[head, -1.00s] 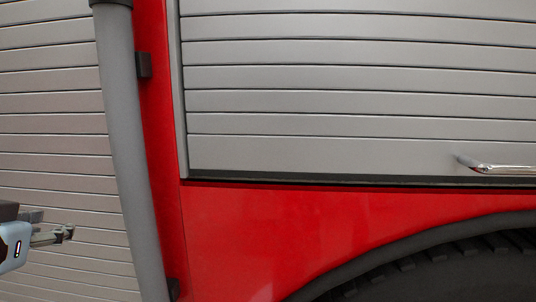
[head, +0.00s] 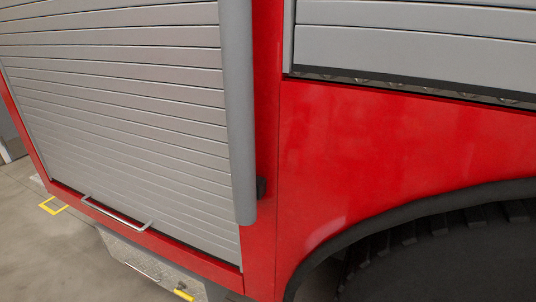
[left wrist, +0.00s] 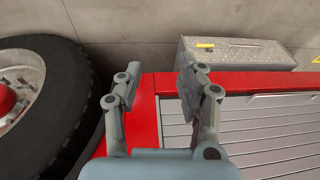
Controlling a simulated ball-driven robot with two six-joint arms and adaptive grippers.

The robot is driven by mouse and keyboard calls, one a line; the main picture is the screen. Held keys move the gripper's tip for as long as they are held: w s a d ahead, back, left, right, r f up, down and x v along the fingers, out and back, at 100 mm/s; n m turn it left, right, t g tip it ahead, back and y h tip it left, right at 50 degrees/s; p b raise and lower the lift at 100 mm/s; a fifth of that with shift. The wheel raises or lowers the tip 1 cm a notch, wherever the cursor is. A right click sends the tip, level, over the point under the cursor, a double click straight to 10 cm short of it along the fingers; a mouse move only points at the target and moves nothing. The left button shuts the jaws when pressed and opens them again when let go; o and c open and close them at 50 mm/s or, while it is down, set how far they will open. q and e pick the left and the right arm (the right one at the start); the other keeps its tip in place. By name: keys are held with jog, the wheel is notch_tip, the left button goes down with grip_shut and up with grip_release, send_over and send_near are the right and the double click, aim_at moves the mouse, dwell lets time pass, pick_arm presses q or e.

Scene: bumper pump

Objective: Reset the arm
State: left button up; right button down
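My left gripper (left wrist: 158,80) shows in the left wrist view with its two grey fingers spread apart and nothing between them. Behind the fingers are the red body of a vehicle (left wrist: 145,115) and a grey slatted shutter (left wrist: 265,125). My left gripper is not in the head view now. My right arm and gripper are in neither view.
The head view shows a slatted shutter (head: 120,100) with a bar handle (head: 115,215), a grey vertical tube (head: 238,120), red bodywork (head: 350,140) and a dark tyre (head: 450,255). The tyre (left wrist: 75,80) and a metal box (left wrist: 235,52) flank the wrist view. Floor (head: 50,260) is clear at lower left.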

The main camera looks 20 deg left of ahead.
pick_arm(q)
jog(key=s+a+f+g+b, duration=0.1)
jog(key=s+f+b, duration=0.25)
jog(key=f, duration=0.75)
jog(key=s+f+b, duration=0.2)
jog(key=s+f, duration=0.2)
jog(key=f, duration=0.7)
jog(key=s+f+b, duration=0.4)
jog(key=s+f, duration=0.9)
jog(key=s, duration=0.1)
jog(key=shift+a+g, duration=0.4)
jog(key=shift+n, duration=0.3)
